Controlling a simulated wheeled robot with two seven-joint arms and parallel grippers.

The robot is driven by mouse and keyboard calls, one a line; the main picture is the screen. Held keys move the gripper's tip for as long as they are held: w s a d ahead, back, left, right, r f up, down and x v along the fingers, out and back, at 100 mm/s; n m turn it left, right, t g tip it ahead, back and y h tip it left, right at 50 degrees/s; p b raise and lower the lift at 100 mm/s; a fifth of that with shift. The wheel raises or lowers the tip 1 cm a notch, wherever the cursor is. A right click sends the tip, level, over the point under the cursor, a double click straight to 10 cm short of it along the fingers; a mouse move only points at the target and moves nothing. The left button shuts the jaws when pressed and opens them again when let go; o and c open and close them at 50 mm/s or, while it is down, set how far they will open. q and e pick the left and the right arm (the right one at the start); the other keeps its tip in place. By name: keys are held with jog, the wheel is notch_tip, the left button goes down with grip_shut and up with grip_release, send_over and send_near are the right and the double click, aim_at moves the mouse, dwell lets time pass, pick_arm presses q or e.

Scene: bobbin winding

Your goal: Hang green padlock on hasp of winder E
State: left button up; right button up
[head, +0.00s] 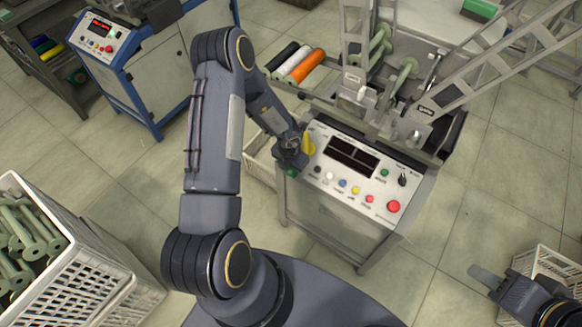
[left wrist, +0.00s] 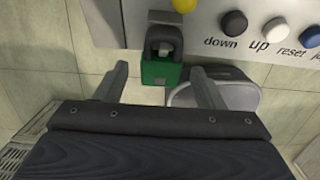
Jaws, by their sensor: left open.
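The green padlock (left wrist: 160,68) is below the front edge of the winder's control panel (head: 345,165), its dark shackle up at a small grey hasp (left wrist: 165,18). It looks hung there, but I cannot clearly see the shackle pass through. My left gripper (left wrist: 159,85) is open, one finger on each side of the padlock with gaps between. In the head view the left gripper (head: 290,158) is at the panel's left front corner, and a bit of green padlock (head: 292,173) shows beneath it. My right gripper (head: 487,276) is at the lower right, away from the winder; its jaw opening is unclear.
A yellow part (head: 309,144) stands on the panel near the left gripper. Several buttons, including a red one (head: 393,206), line the panel front. A white crate (head: 75,285) of green bobbins is at lower left. A blue-framed machine (head: 150,65) stands behind left.

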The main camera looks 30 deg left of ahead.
pick_arm(q)
jog(key=r, duration=0.7)
jog(key=shift+s+r+p, duration=0.3)
jog(key=shift+s+r, duration=0.05)
jog(key=shift+r, duration=0.05)
